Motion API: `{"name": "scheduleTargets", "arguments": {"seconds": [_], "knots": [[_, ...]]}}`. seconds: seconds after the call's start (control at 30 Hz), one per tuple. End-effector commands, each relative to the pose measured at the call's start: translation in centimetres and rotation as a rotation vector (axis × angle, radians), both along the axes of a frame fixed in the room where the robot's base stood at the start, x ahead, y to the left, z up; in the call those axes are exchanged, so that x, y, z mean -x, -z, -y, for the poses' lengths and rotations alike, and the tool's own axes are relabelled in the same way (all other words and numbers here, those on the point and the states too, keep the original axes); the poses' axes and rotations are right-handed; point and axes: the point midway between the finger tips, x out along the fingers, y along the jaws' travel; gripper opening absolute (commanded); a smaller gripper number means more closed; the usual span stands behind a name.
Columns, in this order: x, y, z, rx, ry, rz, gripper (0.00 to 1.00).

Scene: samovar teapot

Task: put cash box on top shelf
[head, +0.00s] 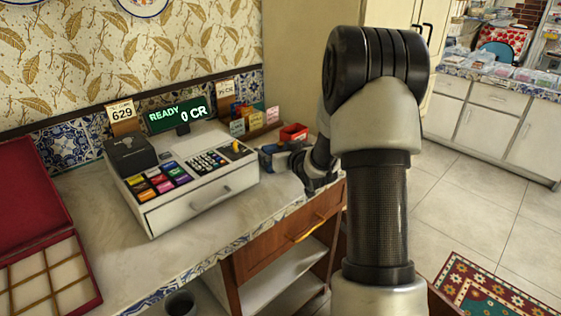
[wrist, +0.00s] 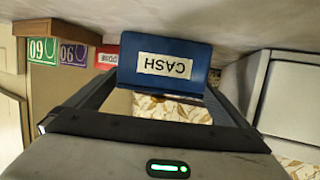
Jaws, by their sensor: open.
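The blue cash box (wrist: 165,68) has a white label reading CASH, upside down in the wrist view. It sits ahead of my gripper (wrist: 163,92), between the two finger tips. The jaws are open, and I cannot tell whether either finger touches the box. In the head view my gripper (head: 285,158) is low over the counter, just right of the cash register, and the box is mostly hidden or hard to tell apart there. A pale shelf (head: 283,272) shows under the counter's drawer, with another pale surface lower down.
The white cash register (head: 195,185) stands close left of my gripper on the counter (head: 110,205). A small red box (head: 293,132) and a rack of coloured cards (head: 255,122) are behind. A red compartment case (head: 45,270) lies at left. Floor (head: 440,190) is open at right.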

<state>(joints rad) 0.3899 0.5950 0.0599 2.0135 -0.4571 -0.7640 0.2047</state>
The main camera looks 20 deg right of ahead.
Motion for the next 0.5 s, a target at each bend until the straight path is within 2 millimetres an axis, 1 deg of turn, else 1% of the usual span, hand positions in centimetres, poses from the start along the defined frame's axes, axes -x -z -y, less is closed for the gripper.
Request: {"name": "scheduleTargets", "arguments": {"seconds": [0.17,0.2,0.27,0.3,0.47,0.5], "knots": [[-0.02,-0.03,-0.01,0.0,0.0,0.0,1.0],[-0.01,-0.02,-0.01,0.0,0.0,0.0,0.97],[0.0,-0.02,0.0,0.0,0.0,0.0,0.86],[0.0,-0.02,-0.01,0.0,0.0,0.0,0.8],[-0.02,-0.14,0.0,0.0,0.0,0.002,0.53],[-0.02,-0.13,0.0,0.0,0.0,0.002,0.53]]}}
